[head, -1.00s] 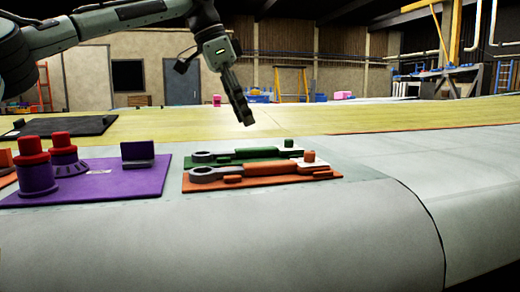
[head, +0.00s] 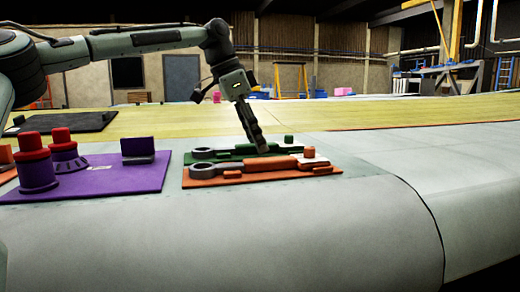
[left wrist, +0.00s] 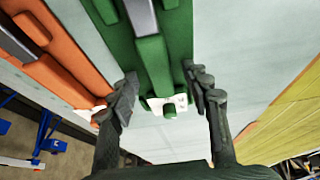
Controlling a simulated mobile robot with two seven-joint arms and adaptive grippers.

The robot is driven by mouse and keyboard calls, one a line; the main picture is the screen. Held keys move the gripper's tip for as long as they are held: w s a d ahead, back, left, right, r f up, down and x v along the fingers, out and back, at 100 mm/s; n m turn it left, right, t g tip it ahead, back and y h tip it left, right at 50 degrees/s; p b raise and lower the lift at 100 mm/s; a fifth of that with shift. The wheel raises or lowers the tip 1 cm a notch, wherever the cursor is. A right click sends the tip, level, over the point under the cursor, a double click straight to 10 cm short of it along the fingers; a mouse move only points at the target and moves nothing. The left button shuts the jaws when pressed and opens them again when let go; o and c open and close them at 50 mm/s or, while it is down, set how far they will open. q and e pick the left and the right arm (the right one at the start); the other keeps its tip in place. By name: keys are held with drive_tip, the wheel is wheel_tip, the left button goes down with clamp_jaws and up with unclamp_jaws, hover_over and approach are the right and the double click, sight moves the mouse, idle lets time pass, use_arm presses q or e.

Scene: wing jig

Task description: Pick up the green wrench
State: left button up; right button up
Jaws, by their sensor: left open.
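The green wrench (head: 243,150) lies on a green board behind the orange one, its grey ring end to the left. In the left wrist view its green handle (left wrist: 157,66) runs up between my fingers. My left gripper (head: 263,150) points down over the handle, and its fingertips overlap the handle in the head view. In the left wrist view the open left gripper (left wrist: 162,78) has one finger on each side of the handle; I cannot tell whether either touches. My right gripper is not in view.
An orange wrench (head: 270,165) lies on the orange board (head: 205,182) just in front. A purple board (head: 115,180) with red-topped purple pieces stands left. A black mat (head: 75,122) lies farther back. The grey wing surface to the right is clear.

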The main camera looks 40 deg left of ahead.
use_arm(q)
drive_tip(key=shift+f, duration=0.2)
clamp_jaws()
idle(0.3)
